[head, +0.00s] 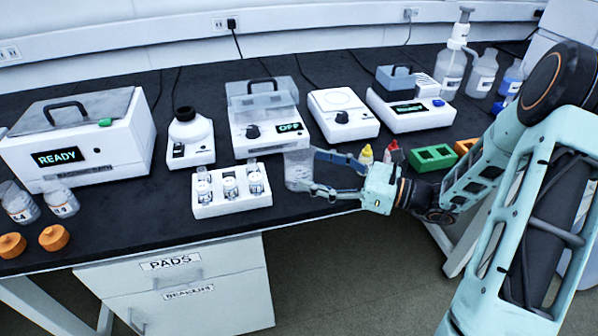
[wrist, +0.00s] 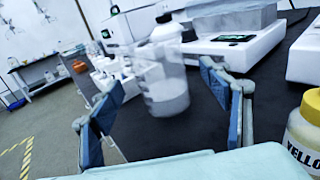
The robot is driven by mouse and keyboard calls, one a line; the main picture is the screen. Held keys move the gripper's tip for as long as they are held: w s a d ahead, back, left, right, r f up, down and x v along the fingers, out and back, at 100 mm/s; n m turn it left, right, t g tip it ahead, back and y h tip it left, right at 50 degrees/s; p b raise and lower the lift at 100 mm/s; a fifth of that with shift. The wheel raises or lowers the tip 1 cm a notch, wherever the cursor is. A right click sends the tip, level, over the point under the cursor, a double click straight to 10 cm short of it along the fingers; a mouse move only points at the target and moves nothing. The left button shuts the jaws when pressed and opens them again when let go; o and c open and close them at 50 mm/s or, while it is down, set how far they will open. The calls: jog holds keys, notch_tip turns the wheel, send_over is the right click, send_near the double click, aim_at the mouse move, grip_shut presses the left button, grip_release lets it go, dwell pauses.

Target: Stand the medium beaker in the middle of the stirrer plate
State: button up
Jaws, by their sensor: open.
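A clear beaker (head: 297,172) with a whitish lower part stands upright near the front edge of the dark bench. I take it for the medium beaker. My gripper (head: 313,173) reaches in from the right, open, with its fingertips at the beaker's right side. In the wrist view the beaker (wrist: 163,85) shows ahead between the spread fingers of my gripper (wrist: 160,98), with visible gaps on both sides. The stirrer plate (head: 341,114), a white unit with a round top and a dark knob, stands farther back, and its top looks empty.
A white rack (head: 232,202) with several small vessels is left of the beaker. A unit reading OFF (head: 265,135) stands just behind it. A yellow-capped jar (wrist: 305,130) is close at right.

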aim_at(298, 164)
jog(key=b+x, duration=0.1)
jog(key=x, duration=0.4)
jog(key=c, duration=1.5)
jog(key=shift+r, duration=0.1)
